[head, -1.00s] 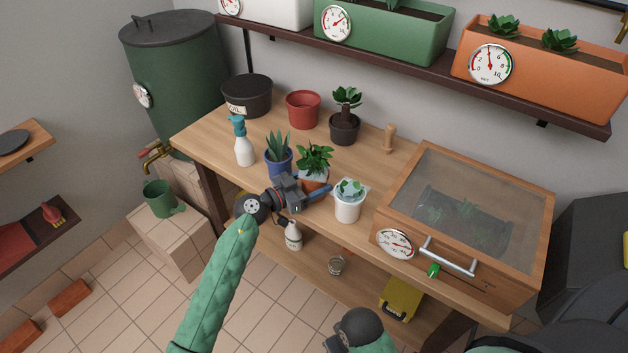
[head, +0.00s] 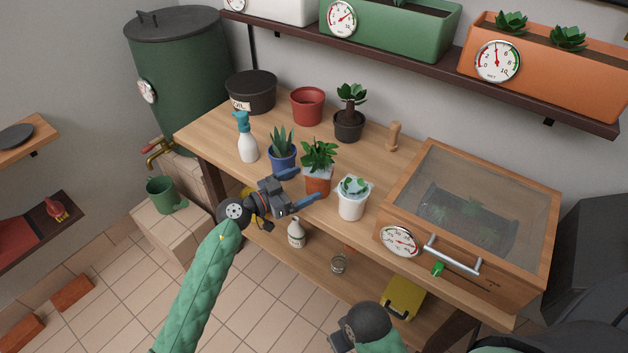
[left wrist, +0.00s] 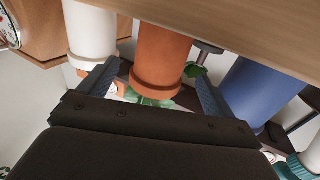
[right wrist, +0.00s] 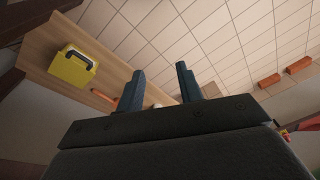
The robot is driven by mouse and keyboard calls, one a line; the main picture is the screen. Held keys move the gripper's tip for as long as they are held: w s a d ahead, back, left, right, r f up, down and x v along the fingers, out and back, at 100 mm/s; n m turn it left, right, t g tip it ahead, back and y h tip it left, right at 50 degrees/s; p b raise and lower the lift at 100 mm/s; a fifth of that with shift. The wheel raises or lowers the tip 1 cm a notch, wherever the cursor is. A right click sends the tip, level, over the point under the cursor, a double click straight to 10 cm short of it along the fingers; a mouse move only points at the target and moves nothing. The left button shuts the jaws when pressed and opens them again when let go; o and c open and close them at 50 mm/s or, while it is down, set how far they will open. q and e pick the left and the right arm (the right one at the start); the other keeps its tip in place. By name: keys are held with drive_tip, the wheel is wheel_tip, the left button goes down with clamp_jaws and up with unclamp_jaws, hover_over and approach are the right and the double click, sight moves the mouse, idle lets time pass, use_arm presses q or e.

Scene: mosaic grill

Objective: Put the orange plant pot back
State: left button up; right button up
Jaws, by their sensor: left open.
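The orange plant pot (head: 317,187) with a leafy green plant stands upright at the front edge of the wooden bench, between a blue pot (head: 282,162) and a white pot (head: 351,207). My left gripper (head: 306,185) is open just in front of the orange pot. In the left wrist view the orange pot (left wrist: 162,52) appears upside down between the two spread fingers (left wrist: 152,82), with a gap on each side. My right gripper (right wrist: 160,82) is open and empty, low in front of the bench; only part of it shows at the bottom of the head view.
A spray bottle (head: 247,145), a red pot (head: 307,106), a dark pot with a plant (head: 349,124) and a wooden dibber (head: 393,136) stand on the bench. A glazed propagator box (head: 470,288) fills its right end. Bare bench lies behind the orange pot.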

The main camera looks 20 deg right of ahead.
use_arm(q)
drive_tip(key=v, duration=0.6)
drive_tip(key=shift+a+b, duration=0.3)
drive_tip(key=shift+b, duration=0.05)
use_arm(e)
drive_tip(key=r, duration=0.1)
drive_tip(key=s+r, duration=0.1)
drive_tip(key=r, duration=0.1)
drive_tip(key=shift+s+d+r, duration=0.1)
drive_tip(key=shift+s+r, duration=0.15)
use_arm(q)
drive_tip(key=shift+s, duration=0.15)
use_arm(e)
drive_tip(key=shift+w, duration=0.1)
